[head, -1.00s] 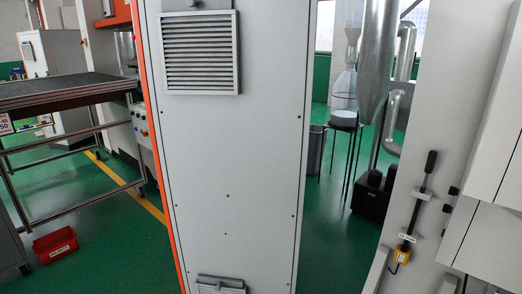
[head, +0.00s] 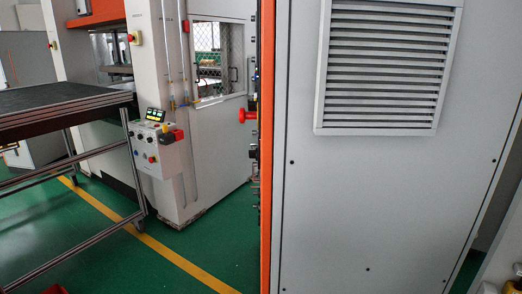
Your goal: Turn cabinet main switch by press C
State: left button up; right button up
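A tall light-grey cabinet (head: 380,200) with an orange front edge fills the right half of the head view. I see its side panel, with a louvred vent (head: 382,68) near the top. A red knob-like part (head: 247,115) sticks out to the left past the orange edge; it may be the main switch. The cabinet's front face is turned almost edge-on, so its details are mostly hidden. No label C is readable. Neither of my grippers is in view.
A white press (head: 215,150) with a control box (head: 158,143) stands behind, left of the cabinet. A dark-topped metal table (head: 60,108) is at the left. Green floor (head: 215,240) with a yellow line lies open between them and the cabinet.

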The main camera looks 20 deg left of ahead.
aim_at(252, 154)
jog(key=i+j, duration=0.1)
jog(key=j, duration=0.95)
jog(key=i+j, duration=0.15)
jog(key=j, duration=0.4)
jog(key=i+j, duration=0.1)
jog(key=j, duration=0.45)
jog(key=i+j, duration=0.15)
jog(key=j, duration=0.15)
jog(key=i+j+z, duration=0.15)
jog(key=i+j, duration=0.2)
jog(key=j, duration=0.25)
jog(key=i+j+z, duration=0.15)
jog(key=j, duration=0.15)
jog(key=i+j+z, duration=0.3)
jog(key=i+j, duration=0.5)
jog(key=j, duration=0.1)
